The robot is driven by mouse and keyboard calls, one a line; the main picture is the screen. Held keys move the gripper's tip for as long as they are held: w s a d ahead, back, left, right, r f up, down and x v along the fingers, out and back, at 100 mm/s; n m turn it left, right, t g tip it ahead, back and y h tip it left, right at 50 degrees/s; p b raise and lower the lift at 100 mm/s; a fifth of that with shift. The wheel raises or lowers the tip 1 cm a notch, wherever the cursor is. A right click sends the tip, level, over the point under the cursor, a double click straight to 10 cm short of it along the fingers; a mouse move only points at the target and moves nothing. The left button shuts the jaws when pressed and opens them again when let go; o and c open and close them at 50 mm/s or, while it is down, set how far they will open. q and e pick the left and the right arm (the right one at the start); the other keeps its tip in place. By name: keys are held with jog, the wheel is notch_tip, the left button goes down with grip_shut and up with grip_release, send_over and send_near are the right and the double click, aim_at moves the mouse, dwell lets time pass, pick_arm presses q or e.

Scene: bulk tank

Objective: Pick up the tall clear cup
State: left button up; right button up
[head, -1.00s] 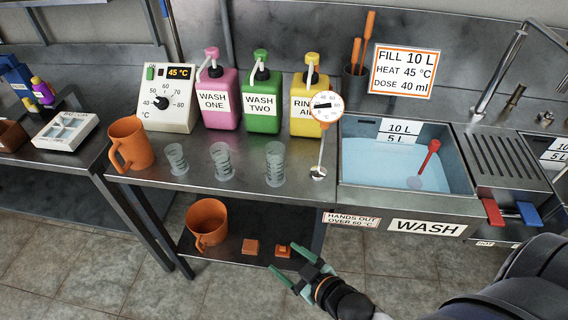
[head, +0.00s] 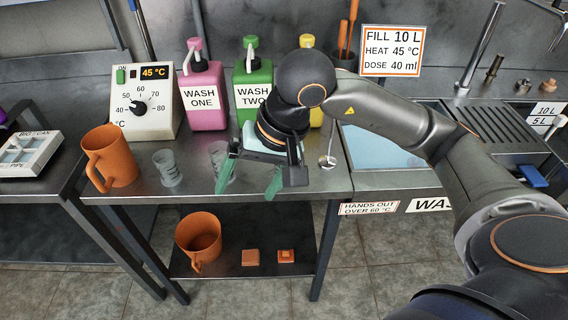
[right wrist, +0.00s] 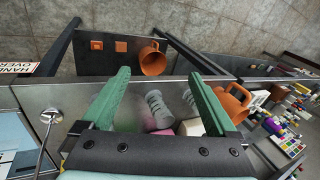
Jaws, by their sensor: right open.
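My right gripper (head: 248,182) is open with green fingers, pointing down over the front of the steel counter; it also shows in the right wrist view (right wrist: 159,76). The rightmost clear cup, the tall one in the earlier head view, is hidden behind my right gripper and wrist. The middle clear cup (head: 218,155) is partly covered by the left finger. The short clear cup (head: 167,168) stands upright further left. My left gripper is out of view.
An orange jug (head: 110,158) stands left of the cups. Pink (head: 204,100) and green (head: 253,75) pump bottles stand behind, with a yellow one (head: 316,115) partly covered by my arm. The sink (head: 375,150) lies beyond.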

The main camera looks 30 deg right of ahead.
jog(key=w+d+r+n+t+h, duration=0.1)
jog(key=w+d+r+t+h, duration=0.15)
jog(key=d, duration=0.35)
jog(key=w+d+r+t+h, duration=0.1)
jog(key=d+r+h, duration=0.15)
jog(key=d, duration=0.25)
jog(key=shift+h, duration=0.4)
jog(key=shift+b+x, duration=1.05)
jog(key=shift+x, duration=5)
jog(key=shift+d, duration=0.1)
jog(key=shift+c, duration=0.2)
jog(key=c, duration=1.4)
